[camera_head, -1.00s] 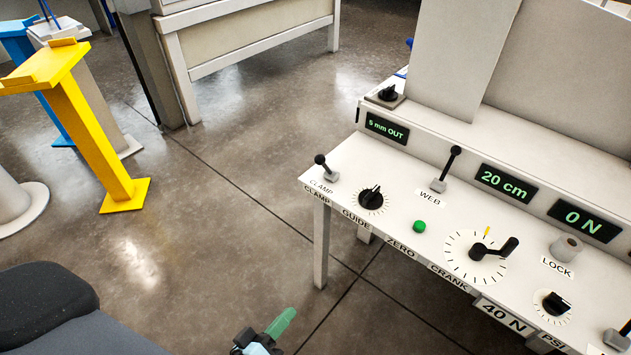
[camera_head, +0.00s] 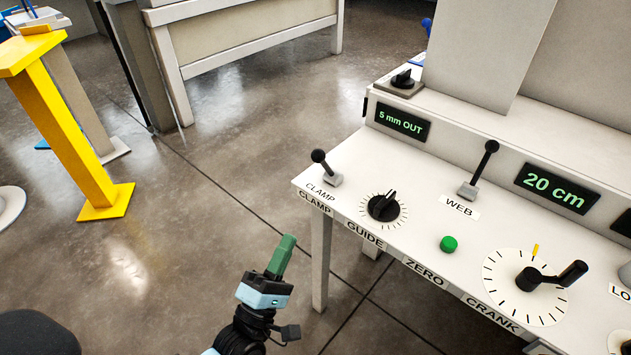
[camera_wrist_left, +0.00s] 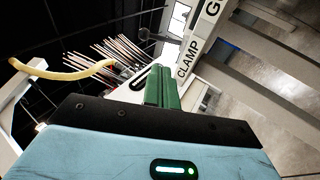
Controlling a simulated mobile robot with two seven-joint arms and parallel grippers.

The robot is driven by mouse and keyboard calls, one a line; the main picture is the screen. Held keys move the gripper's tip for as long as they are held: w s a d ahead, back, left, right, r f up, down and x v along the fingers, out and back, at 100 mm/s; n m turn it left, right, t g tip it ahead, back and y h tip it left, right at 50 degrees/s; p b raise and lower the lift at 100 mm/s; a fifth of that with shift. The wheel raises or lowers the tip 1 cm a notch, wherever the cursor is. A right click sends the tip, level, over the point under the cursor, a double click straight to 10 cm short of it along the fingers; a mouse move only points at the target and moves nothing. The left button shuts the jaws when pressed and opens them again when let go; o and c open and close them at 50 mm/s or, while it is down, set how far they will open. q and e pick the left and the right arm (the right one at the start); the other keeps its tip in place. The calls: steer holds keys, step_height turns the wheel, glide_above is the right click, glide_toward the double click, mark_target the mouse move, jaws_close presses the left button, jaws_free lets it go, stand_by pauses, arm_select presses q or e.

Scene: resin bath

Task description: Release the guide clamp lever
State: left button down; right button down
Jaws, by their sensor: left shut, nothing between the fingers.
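The guide clamp lever (camera_head: 325,166) is a short black-knobbed lever on a grey base at the panel's left corner. It tilts up and to the left, beside the "CLAMP" label (camera_head: 320,191). My left gripper (camera_head: 285,245) is below and left of it, in front of the panel's front edge. Its green fingers are shut with nothing between them and apart from the lever. In the left wrist view the shut green fingers (camera_wrist_left: 162,88) point toward the panel edge with its "CLAMP" label (camera_wrist_left: 188,58). My right gripper is not in view.
Near the lever are the black guide knob (camera_head: 384,207), the web lever (camera_head: 478,170), the green zero button (camera_head: 448,244) and the crank (camera_head: 550,276). A display (camera_head: 403,122) reads "5 mm OUT". A yellow stand (camera_head: 75,130) is at left. The floor between is clear.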

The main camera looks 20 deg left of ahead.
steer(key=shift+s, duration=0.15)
arm_select(q)
glide_toward(326, 165)
steer(key=a+x, duration=0.1)
steer(key=x, duration=0.5)
steer(key=shift+w+d+f+b, duration=0.15)
steer(key=shift+w+d+b, duration=0.1)
steer(key=shift+w+b, duration=0.15)
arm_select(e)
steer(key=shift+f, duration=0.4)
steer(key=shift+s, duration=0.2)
